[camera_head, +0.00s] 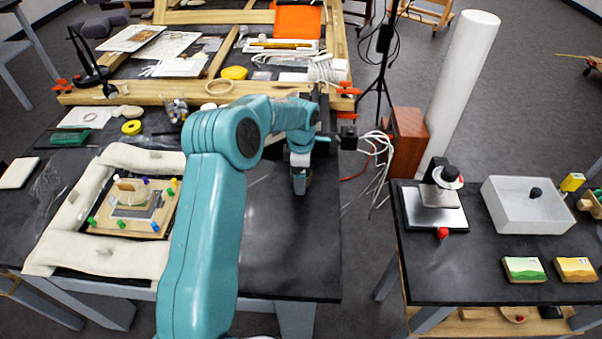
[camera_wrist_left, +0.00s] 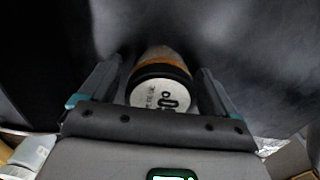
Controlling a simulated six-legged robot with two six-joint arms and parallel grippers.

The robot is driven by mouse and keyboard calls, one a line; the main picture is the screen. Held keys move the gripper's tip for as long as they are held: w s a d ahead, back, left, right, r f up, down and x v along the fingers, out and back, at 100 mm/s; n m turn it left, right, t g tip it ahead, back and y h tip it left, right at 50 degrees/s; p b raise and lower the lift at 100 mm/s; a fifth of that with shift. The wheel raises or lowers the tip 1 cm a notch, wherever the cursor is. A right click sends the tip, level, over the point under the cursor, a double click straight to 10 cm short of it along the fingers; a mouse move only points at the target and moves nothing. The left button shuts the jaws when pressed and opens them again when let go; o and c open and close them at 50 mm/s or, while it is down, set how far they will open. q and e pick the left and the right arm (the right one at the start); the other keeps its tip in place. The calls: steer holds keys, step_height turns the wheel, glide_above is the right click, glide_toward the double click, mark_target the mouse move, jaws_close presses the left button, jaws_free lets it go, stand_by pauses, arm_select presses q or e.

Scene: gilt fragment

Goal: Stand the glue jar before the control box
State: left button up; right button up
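My left gripper (camera_head: 301,187) points down over the bare right part of the dark table, its arm crossing the head view. In the left wrist view, the glue jar (camera_wrist_left: 160,93), amber with a dark collar and a white printed lid, stands between the two fingers. The fingers look open around it, with narrow dark gaps at its sides. The jar's foot is hidden, and in the head view the gripper mostly covers it. A small black box (camera_head: 348,138) by the cables at the table's right edge may be the control box; I cannot tell for sure. My right gripper is out of view.
The table (camera_head: 290,262) is clear in front of the gripper. A padded frame (camera_head: 60,225) surrounds the fragment board at left. White cables (camera_head: 378,160) hang past the right edge. A side table (camera_head: 480,280) at right holds a white tray (camera_head: 528,212) and two small boxes.

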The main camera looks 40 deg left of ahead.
arm_select(q)
step_height(320, 180, up, 12)
steer(key=shift+b, duration=0.3)
steer(key=shift+r, duration=0.2)
stand_by(0.6)
